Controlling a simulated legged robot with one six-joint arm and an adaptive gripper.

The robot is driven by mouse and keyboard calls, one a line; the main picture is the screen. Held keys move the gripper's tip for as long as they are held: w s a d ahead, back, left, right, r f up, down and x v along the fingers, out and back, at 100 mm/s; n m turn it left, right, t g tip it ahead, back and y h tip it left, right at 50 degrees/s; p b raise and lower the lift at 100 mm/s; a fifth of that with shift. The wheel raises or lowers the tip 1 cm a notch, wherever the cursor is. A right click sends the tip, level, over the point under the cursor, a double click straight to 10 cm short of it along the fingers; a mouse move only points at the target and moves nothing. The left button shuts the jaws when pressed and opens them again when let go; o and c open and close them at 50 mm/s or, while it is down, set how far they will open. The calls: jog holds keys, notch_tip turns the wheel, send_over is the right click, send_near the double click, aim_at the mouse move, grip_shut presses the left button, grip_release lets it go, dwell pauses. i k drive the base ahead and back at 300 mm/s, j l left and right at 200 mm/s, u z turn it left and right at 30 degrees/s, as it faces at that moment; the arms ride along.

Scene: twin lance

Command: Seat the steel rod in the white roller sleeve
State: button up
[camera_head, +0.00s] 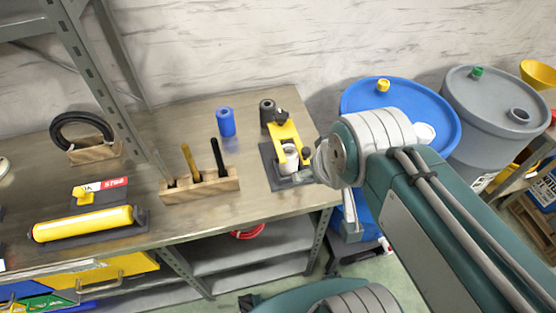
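The white roller sleeve (289,157) stands upright in a yellow fixture (284,132) on a dark base plate near the bench's right end. A wooden block (205,190) to the left holds several upright sticks: a thin grey one (160,165) that looks like the steel rod, a yellow-handled one (189,160) and a black one (217,155). My gripper (322,162) is at the end of my arm, just right of the sleeve and fixture. Its fingers are mostly hidden behind my wrist, so its opening and anything held cannot be made out.
A blue cylinder (226,122) and a dark grey cylinder (267,113) stand behind the fixture. A yellow roller (83,223) and a black ring (82,131) are at left. Blue (358,92) and grey (487,92) drums stand right of the bench. Bare bench separates block and fixture.

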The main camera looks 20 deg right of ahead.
aim_at(292, 155)
jog(key=j, duration=0.7)
jog(key=k+j, duration=0.15)
jog(key=j, duration=0.55)
